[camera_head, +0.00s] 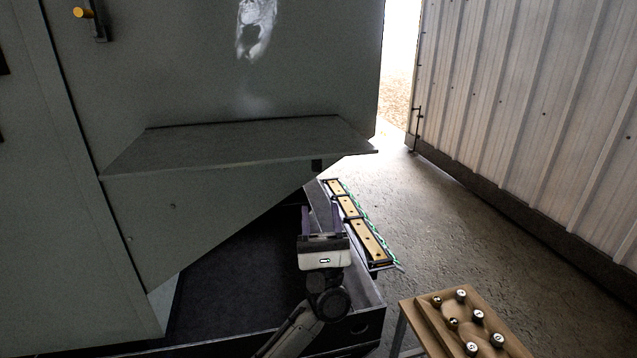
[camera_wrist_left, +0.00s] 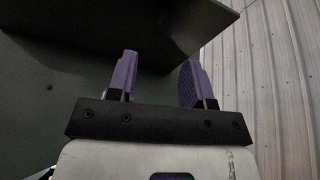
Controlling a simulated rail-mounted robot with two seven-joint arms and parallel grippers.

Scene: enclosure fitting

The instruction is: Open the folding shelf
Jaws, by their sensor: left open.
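The folding shelf (camera_head: 235,145) is a flat dark grey panel on the front of the grey-green cabinet. It stands out from the cabinet face and looks roughly level. My left gripper (camera_head: 323,220) is below the shelf's right end, its purple fingers pointing up. In the left wrist view the shelf (camera_wrist_left: 205,22) shows from underneath as a dark panel beyond the fingertips. The left gripper (camera_wrist_left: 155,75) is open and empty, and I see no contact with the shelf. My right gripper is not in view.
A long rack of brass-coloured plates with a green wire (camera_head: 352,215) lies right of the left gripper. A small wooden table (camera_head: 480,310) with several round metal knobs stands at lower right. A corrugated wall (camera_head: 540,110) bounds the right. The concrete floor (camera_head: 450,220) between is clear.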

